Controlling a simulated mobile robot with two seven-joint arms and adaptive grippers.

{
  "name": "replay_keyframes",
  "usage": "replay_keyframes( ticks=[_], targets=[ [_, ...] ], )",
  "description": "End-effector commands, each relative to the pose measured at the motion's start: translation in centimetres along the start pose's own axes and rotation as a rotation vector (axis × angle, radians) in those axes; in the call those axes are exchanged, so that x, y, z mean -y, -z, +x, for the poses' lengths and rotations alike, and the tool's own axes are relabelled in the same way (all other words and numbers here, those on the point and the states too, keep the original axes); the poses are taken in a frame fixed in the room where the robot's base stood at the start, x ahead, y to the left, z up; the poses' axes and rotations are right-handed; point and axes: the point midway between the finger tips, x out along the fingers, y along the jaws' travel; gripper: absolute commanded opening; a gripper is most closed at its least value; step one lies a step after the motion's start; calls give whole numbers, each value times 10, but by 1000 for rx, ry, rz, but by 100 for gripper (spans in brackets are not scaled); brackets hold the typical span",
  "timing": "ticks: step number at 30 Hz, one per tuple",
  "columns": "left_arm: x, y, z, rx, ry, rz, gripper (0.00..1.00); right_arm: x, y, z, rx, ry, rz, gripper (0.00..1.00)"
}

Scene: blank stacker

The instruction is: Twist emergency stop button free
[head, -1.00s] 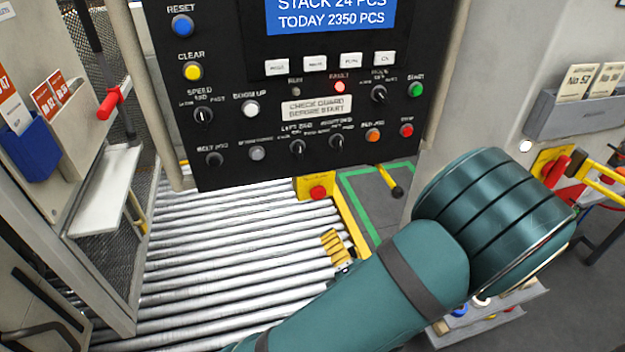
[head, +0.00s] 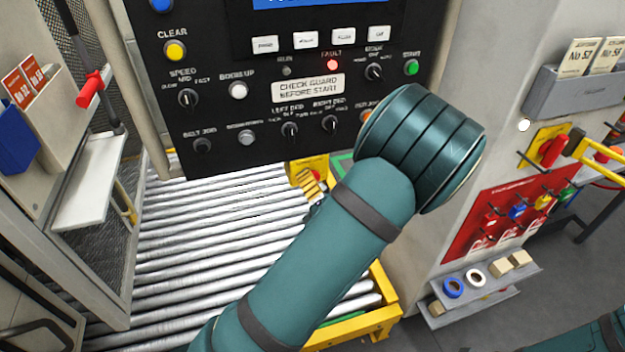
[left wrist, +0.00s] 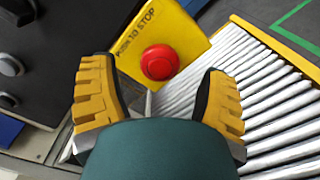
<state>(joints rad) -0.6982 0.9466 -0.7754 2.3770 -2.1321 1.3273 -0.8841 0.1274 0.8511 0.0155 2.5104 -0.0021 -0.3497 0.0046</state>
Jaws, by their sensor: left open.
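The emergency stop button (left wrist: 158,62) is a red round knob on a yellow box (left wrist: 188,32) with black lettering. In the left wrist view it sits just beyond and between my left gripper's fingertips. My left gripper (left wrist: 158,88) is open, with one yellow ridged finger on each side and a clear gap to the button. In the head view the left gripper (head: 309,184) is at the yellow box (head: 296,169) below the control panel, and it and my arm hide most of the button. My right gripper is out of view.
The black control panel (head: 215,112) with knobs and lit buttons hangs above a roller conveyor (head: 215,240). A yellow frame edge (head: 385,290) borders the rollers. At right are a red lockout board (head: 478,225) and a small shelf (head: 490,285).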

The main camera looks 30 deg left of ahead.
Motion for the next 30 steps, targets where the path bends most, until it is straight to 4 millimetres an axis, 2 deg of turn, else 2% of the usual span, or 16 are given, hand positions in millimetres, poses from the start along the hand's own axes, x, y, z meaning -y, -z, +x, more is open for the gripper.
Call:
replay_keyframes(
  ticks=[6,17,18,20,21,24,30],
  targets=[
    [0,0,23,-1,-1,-2,75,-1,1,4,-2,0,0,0],
    [0,0,27,0,1,-1,75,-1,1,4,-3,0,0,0],
    [0,0,27,0,1,-1,69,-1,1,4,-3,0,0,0],
    [0,0,27,0,1,-1,48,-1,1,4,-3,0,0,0],
    [0,0,27,0,1,-1,34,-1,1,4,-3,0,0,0],
    [0,0,27,0,1,-1,5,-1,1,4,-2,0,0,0],
    [0,0,27,0,1,2,4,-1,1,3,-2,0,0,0]
  ],
)
